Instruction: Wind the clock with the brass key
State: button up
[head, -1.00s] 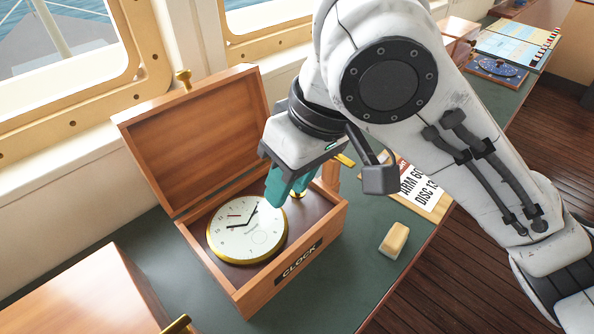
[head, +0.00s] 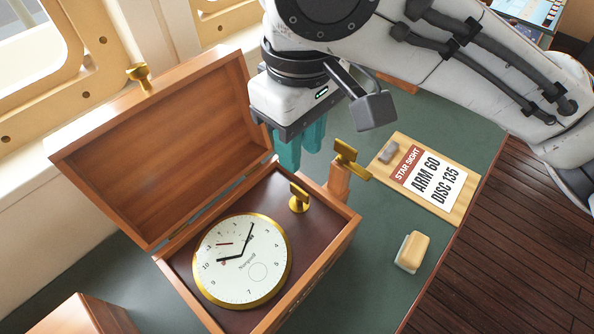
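The clock (head: 270,270) lies face up in an open wooden box (head: 303,297), with a white dial and brass rim. A small brass key-shaped piece (head: 299,198) stands inside the box beside the dial, toward the upper right. A second brass key-shaped piece (head: 347,152) sits at the top of a short wooden post (head: 338,183) just outside the box's right corner. My gripper (head: 301,146) points down with teal fingers, beyond the box and left of the post. I see nothing between the fingers, but their gap is unclear from this angle.
The box lid (head: 165,150) stands open at the left. A board with a sign (head: 431,181) and a cream block (head: 412,252) lie right on the green top. Another wooden box (head: 85,318) is at lower left. A brass fitting (head: 139,76) stands behind the lid.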

aim_at(299, 189)
notch_tip(299, 189, down, 9)
jog(key=shift+f+b, duration=0.2)
jog(key=shift+b, duration=0.25)
jog(key=shift+c, duration=0.4)
grip_shut()
